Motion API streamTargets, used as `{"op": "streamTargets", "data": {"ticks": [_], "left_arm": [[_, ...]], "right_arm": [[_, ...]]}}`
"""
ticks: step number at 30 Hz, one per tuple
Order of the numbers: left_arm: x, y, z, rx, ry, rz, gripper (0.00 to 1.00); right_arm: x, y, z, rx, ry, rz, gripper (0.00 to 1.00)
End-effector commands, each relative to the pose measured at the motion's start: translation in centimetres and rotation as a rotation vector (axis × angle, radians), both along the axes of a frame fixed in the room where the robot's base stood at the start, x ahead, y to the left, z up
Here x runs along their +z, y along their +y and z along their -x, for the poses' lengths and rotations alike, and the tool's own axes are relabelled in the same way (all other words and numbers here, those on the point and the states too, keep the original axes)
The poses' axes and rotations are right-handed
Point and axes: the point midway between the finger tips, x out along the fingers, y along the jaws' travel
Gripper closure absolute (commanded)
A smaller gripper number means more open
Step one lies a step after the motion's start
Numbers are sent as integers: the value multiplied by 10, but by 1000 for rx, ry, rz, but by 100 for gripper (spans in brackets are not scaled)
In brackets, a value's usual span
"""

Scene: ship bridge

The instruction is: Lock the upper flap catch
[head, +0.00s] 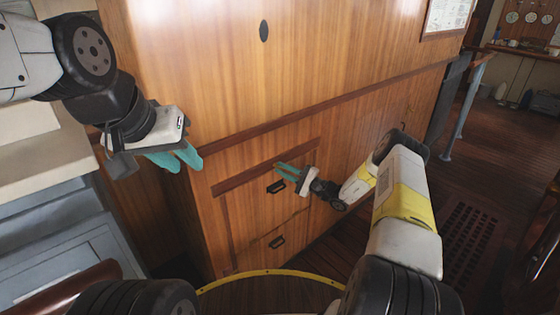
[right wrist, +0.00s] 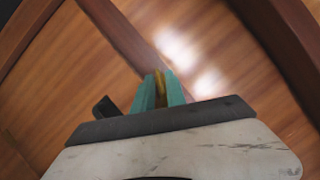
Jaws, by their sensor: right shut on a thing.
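The upper flap (head: 243,212) is a wooden panel low in the cabinet front, with a dark pull handle (head: 276,187). My right gripper (head: 283,169) is at its upper edge, just above the handle. In the right wrist view its teal fingers (right wrist: 159,88) are shut on a small brass-coloured piece, the upper flap catch (right wrist: 159,83). The fingers hide most of the catch, so I cannot tell how it is turned. My left gripper (head: 181,158) hangs by the cabinet's left corner, apart from the flap; its finger gap is unclear.
A lower flap with its own dark handle (head: 277,242) is below. A wooden rail (head: 330,104) runs across the cabinet above the flaps. A grey cupboard (head: 60,255) is at the left. Open floor (head: 480,185) with a dark grating lies at the right.

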Motion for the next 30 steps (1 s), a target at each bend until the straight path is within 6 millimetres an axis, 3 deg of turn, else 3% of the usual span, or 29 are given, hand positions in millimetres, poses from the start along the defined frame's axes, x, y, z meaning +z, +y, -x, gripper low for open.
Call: {"op": "streamTargets", "data": {"ticks": [30], "left_arm": [[0,0,0,0,0,0,70]], "right_arm": [[-4,3,3,-1,555,-733,100]]}}
